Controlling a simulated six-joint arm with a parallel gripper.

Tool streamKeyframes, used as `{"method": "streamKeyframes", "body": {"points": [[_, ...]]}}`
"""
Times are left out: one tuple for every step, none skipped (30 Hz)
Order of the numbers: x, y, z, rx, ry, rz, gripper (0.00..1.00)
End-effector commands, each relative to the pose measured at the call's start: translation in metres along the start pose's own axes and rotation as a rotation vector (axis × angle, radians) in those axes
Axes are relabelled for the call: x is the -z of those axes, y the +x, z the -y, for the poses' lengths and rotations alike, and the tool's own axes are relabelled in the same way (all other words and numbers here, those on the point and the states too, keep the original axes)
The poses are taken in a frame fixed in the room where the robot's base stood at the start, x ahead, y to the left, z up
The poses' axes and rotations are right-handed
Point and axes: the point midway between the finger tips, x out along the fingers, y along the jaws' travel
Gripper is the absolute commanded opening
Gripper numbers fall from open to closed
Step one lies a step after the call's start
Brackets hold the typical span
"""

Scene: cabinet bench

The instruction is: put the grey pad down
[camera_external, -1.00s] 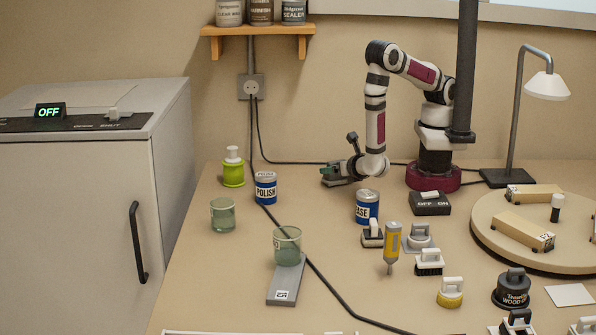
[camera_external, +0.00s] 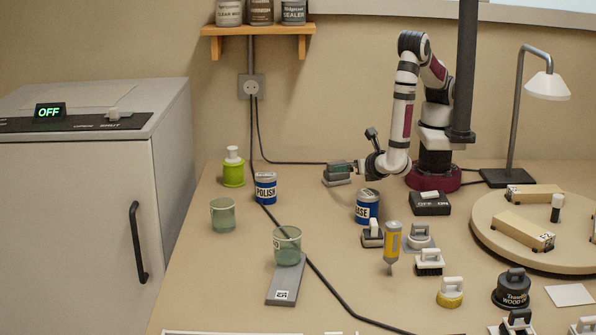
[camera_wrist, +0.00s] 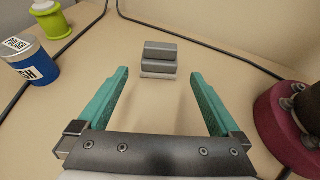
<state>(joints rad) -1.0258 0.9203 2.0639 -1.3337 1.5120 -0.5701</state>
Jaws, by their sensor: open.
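The grey pad (camera_external: 338,173) rests on the bench at the back, left of my arm's base. In the wrist view the grey pad (camera_wrist: 159,59) shows as a dark grey block with a grip on top and a paler layer underneath. It lies ahead of my gripper (camera_wrist: 158,78), between the lines of the two teal fingers and a little beyond their tips. The fingers are wide apart with nothing between them. In the external view my gripper (camera_external: 350,168) is just right of the pad, partly overlapping it.
A blue POLISH can (camera_external: 265,188) and a green bottle (camera_external: 233,168) stand left of the pad. A second blue can (camera_external: 367,207) stands in front of my gripper. A black cable (camera_external: 290,162) runs behind. Bare bench lies between the two cans.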

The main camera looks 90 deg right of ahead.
Motion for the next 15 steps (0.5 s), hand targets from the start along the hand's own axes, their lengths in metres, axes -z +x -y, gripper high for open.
{"method": "streamKeyframes", "body": {"points": [[0.000, -0.006, 0.000, -0.001, 0.000, 0.000, 1.00], [0.000, -0.009, 0.000, -0.001, 0.001, -0.001, 1.00], [-0.001, -0.011, 0.001, 0.007, 0.009, -0.005, 1.00], [-0.005, -0.012, 0.002, 0.024, 0.028, -0.014, 1.00], [-0.011, -0.011, 0.004, 0.053, 0.063, -0.029, 1.00], [-0.024, -0.009, 0.009, 0.115, 0.136, -0.060, 1.00], [-0.036, -0.006, 0.016, 0.180, 0.214, -0.092, 1.00], [-0.050, -0.004, 0.024, 0.260, 0.310, -0.129, 1.00], [-0.069, -0.001, 0.038, 0.384, 0.461, -0.182, 1.00], [-0.083, 0.001, 0.051, 0.485, 0.584, -0.223, 1.00], [-0.095, 0.000, 0.064, 0.588, 0.711, -0.262, 1.00], [-0.109, -0.002, 0.081, 0.725, 0.884, -0.311, 1.00], [-0.117, -0.005, 0.093, 0.828, 1.017, -0.347, 1.00], [-0.124, -0.010, 0.104, 0.929, 1.149, -0.380, 1.00], [-0.132, -0.017, 0.115, 1.057, 1.319, -0.424, 1.00]]}}
